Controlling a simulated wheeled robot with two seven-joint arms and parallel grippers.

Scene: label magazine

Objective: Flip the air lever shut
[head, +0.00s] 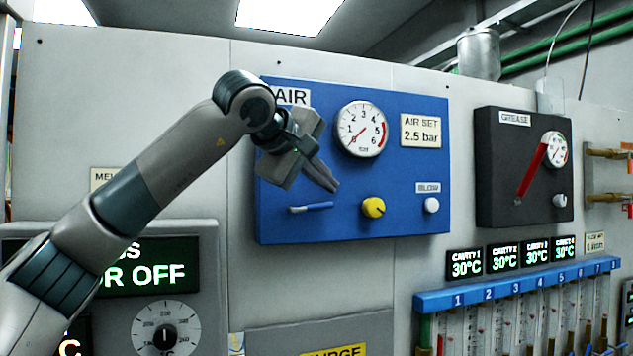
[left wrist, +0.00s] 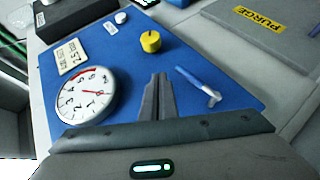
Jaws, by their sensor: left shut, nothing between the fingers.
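The air lever (head: 311,207) is a thin blue handle with a grey metal pivot at its left end, low on the blue AIR panel (head: 400,225). It lies almost level, pointing right. My left gripper (head: 334,187) is in front of the panel, above the lever's right end, fingers together and empty. In the left wrist view the shut fingers (left wrist: 158,78) point at the panel, with the lever (left wrist: 193,78) beside them on the right, a visible gap between. The gauge (head: 361,129) has its red needle pointing down-left. My right gripper does not show.
A yellow knob (head: 373,207) sits right of the lever, and a white BLOW button (head: 431,205) further right. Below are a temperature dial (head: 166,330) and blue-topped flow tubes (head: 520,285).

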